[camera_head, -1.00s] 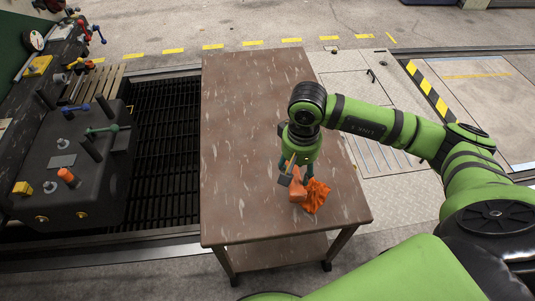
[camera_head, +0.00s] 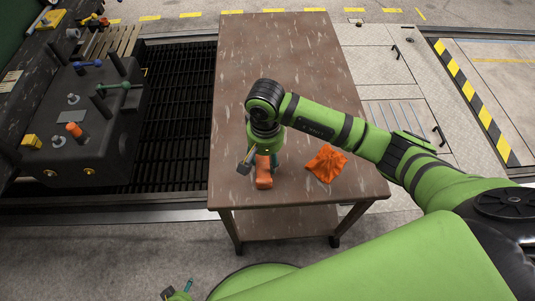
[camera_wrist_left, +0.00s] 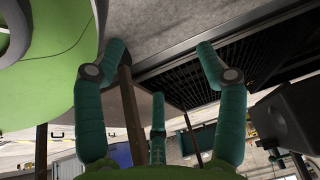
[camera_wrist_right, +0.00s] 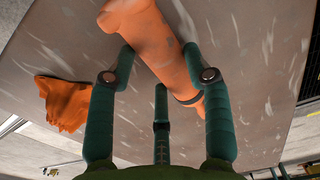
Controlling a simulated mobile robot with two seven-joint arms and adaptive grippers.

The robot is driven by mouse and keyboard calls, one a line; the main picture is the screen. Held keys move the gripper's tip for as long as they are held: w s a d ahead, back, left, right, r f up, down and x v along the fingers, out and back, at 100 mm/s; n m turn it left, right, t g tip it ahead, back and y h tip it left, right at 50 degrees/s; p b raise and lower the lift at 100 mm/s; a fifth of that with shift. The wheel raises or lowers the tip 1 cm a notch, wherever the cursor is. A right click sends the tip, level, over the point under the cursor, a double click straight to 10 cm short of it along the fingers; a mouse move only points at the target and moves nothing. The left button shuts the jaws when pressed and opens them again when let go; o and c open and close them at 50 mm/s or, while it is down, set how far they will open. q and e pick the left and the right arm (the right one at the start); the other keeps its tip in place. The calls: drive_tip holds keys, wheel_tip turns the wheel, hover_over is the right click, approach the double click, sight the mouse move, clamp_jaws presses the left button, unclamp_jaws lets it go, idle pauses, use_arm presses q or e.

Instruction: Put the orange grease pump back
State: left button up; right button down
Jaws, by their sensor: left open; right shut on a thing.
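The orange grease pump (camera_head: 264,172) is a long orange body over the front left part of the brown table (camera_head: 292,95). My right gripper (camera_head: 266,157) is shut on it. In the right wrist view the pump (camera_wrist_right: 152,38) lies slantwise between the fingers, with a dark band near its lower end. I cannot tell whether it touches the tabletop. My left gripper (camera_wrist_left: 160,75) is open and empty in the left wrist view, low beside a table leg. In the head view only a bit of it shows at the bottom edge.
A crumpled orange cloth (camera_head: 326,163) lies on the table right of the pump. Left of the table are a dark floor grating (camera_head: 178,110) and a dark block (camera_head: 98,150) with handles and an orange peg (camera_head: 75,131). The table's far part is clear.

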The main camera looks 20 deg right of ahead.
use_arm(q)
drive_tip(key=shift+s, duration=0.1)
use_arm(e)
drive_tip(key=c, duration=0.8)
unclamp_jaws()
drive_tip(key=shift+o, duration=1.3)
use_arm(q)
drive_tip(key=shift+s+d+f, duration=0.1)
drive_tip(key=shift+s+f, duration=0.1)
drive_tip(key=shift+s, duration=0.35)
drive_tip(key=shift+d, duration=0.1)
